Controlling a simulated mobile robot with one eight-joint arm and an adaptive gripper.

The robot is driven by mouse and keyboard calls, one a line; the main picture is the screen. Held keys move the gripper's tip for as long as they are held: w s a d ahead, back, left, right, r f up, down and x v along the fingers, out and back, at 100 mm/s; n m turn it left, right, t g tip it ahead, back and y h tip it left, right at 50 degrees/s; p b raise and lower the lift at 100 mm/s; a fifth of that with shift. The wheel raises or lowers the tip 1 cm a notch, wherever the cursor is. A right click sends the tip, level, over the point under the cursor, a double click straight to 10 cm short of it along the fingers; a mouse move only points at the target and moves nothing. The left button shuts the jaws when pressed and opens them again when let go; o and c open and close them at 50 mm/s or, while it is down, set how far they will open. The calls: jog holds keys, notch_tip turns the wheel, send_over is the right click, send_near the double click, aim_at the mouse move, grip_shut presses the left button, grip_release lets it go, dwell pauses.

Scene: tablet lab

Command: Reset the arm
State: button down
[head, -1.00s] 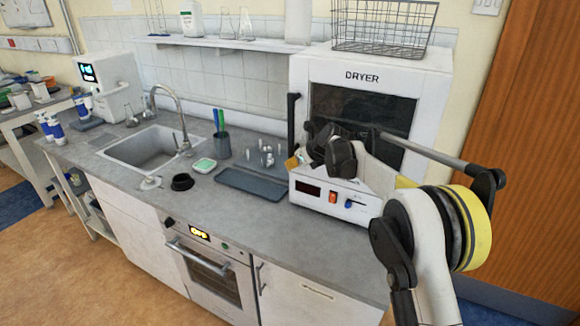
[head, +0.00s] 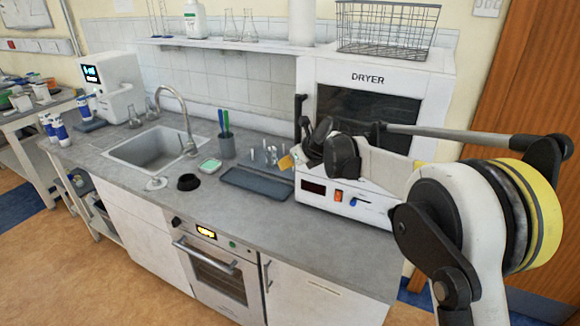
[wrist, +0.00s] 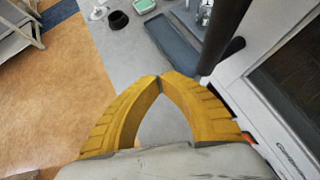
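My gripper (wrist: 161,78) shows in the wrist view as two yellow fingers whose tips meet, with nothing between them. In the head view its yellow tip (head: 286,162) sticks out to the left, in front of the dryer (head: 430,75) and above the counter. My arm is folded at the right of the head view and covers part of the dryer's front. The wrist view looks down past the fingers onto the counter and floor.
The counter (head: 225,206) holds a dark tray (head: 256,182), a black ring-like item (head: 188,182), a pen cup (head: 225,146) and a sink (head: 150,148). The dryer's dark handle (wrist: 222,35) passes close beyond the fingers. Open floor lies in front (head: 90,270).

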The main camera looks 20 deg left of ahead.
jog(key=s+d+r+n+t+h+b, duration=0.1)
jog(key=s+d+r+n+b, duration=0.1)
jog(key=s+d+n, duration=0.5)
jog(key=s+d+r+n+h+b, duration=0.15)
jog(key=s+d, duration=0.25)
jog(key=d, duration=0.7)
jog(key=s+d+r+n+t+h+b, duration=0.1)
jog(key=s+d+r+n, duration=0.25)
jog(key=s+d, duration=0.45)
jog(key=s+d+f+n+h+b, duration=0.2)
jog(key=s+d+f+n, duration=0.4)
jog(key=s+d, duration=0.4)
jog(key=s+d+f+n+h+b, duration=0.2)
jog(key=s+d+f+n, duration=0.4)
jog(key=s+d, duration=0.3)
jog(key=shift+s+d+f, duration=0.4)
jog(key=shift+h, duration=0.25)
